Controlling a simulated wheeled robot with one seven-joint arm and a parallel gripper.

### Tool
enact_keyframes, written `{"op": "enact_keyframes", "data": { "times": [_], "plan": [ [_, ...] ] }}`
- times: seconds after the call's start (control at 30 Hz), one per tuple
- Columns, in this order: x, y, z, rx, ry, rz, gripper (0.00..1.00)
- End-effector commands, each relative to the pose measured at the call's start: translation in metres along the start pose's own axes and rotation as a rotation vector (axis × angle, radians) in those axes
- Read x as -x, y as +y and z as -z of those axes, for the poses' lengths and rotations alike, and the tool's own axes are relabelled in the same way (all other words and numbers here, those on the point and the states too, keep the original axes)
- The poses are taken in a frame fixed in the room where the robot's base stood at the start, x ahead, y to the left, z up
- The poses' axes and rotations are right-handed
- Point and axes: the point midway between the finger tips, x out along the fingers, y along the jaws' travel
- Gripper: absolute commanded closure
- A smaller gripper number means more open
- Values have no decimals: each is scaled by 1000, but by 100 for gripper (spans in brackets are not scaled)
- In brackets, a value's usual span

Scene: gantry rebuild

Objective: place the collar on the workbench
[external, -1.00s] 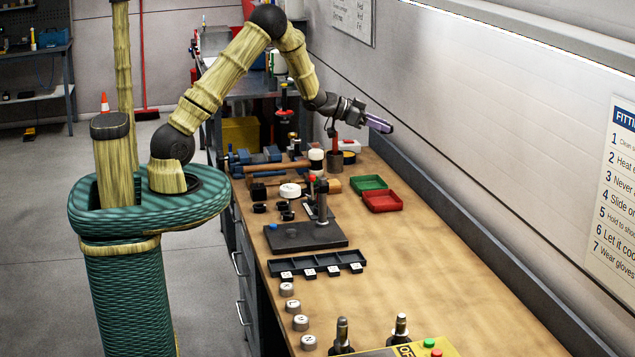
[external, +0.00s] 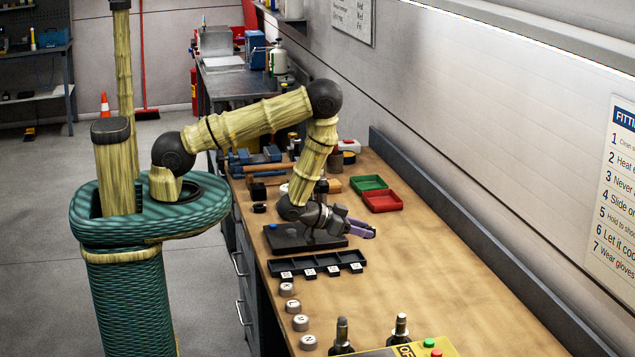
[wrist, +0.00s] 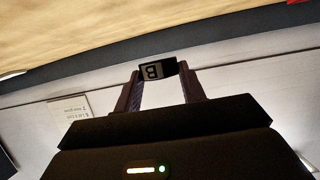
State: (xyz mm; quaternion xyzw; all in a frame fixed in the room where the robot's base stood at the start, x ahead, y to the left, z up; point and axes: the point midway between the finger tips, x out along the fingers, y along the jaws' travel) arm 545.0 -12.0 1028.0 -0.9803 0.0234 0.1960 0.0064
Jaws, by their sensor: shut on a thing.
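My gripper (external: 366,230) is shut on a small black piece, seemingly the collar (wrist: 157,70), which shows a pale face marked B between the two fingertips in the wrist view. In the external view the held collar is too small to make out. The gripper points right, toward the wall, and appears low above the workbench (external: 440,260), just right of the dark base plate. The bench's tan top also shows across the top of the wrist view (wrist: 110,32). Whether the collar touches the bench cannot be told.
A black slotted tray (external: 318,262) with labelled tags lies in front of the gripper. Green (external: 368,183) and red (external: 382,201) bins stand behind it. The dark base plate (external: 290,240) is under my wrist. Several silver cylinders line the left edge. The bench's right side is clear.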

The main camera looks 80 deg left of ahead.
Motion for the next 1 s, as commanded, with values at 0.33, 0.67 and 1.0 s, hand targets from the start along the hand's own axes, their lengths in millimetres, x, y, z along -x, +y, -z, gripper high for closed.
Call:
{"op": "enact_keyframes", "data": {
  "times": [0.33,0.67,1.0],
  "plan": [
    [8,-11,-7,21,3,45,87],
    [-2,-11,-31,21,3,44,87],
    [-12,-11,-54,21,3,44,87]
  ]
}}
